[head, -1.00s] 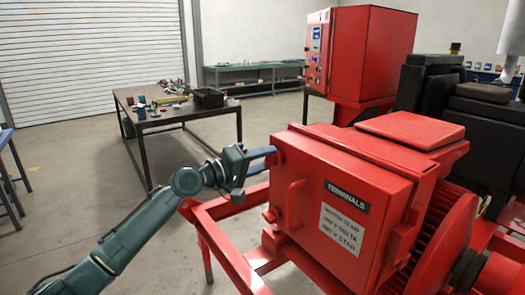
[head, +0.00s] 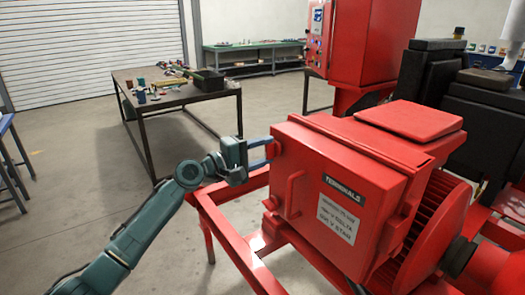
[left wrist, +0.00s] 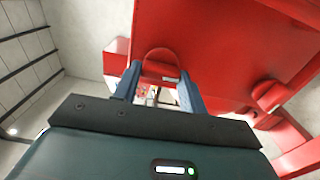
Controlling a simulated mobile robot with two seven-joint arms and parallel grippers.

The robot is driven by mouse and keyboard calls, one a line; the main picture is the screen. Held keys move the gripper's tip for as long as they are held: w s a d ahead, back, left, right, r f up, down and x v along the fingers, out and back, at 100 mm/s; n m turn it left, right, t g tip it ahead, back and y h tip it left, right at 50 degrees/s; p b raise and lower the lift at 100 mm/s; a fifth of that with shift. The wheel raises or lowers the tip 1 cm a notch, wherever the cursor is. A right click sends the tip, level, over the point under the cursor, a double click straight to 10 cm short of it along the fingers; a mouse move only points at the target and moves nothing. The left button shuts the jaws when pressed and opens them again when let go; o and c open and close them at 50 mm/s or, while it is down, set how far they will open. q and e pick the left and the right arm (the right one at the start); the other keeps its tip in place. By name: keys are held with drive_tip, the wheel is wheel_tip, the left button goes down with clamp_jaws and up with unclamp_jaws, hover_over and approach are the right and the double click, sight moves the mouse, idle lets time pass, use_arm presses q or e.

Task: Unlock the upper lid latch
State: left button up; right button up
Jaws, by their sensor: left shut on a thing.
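The red terminal box (head: 338,208) stands on the motor with its labelled lid facing me. The upper lid latch (left wrist: 160,58) is a red rounded piece at the lid's edge in the left wrist view, between my left fingers. My left gripper (head: 270,151) reaches the lid's upper left edge and is shut on that latch. In the left wrist view the gripper (left wrist: 158,82) has a blue finger on each side of it. The latch is mostly hidden by the fingers in the head view. A lower latch (head: 270,203) sits further down the same edge. My right gripper is not in view.
A red frame (head: 225,222) runs below the box and my left arm. A red handle (head: 295,192) stands out from the lid. A table with parts (head: 160,104) is behind to the left, with clear floor around it. A red cabinet (head: 362,40) stands behind.

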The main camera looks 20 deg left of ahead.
use_arm(q)
drive_tip(key=o, duration=1)
drive_tip(key=b+v, duration=0.3)
drive_tip(key=v, duration=1)
drive_tip(key=shift+b, duration=0.35)
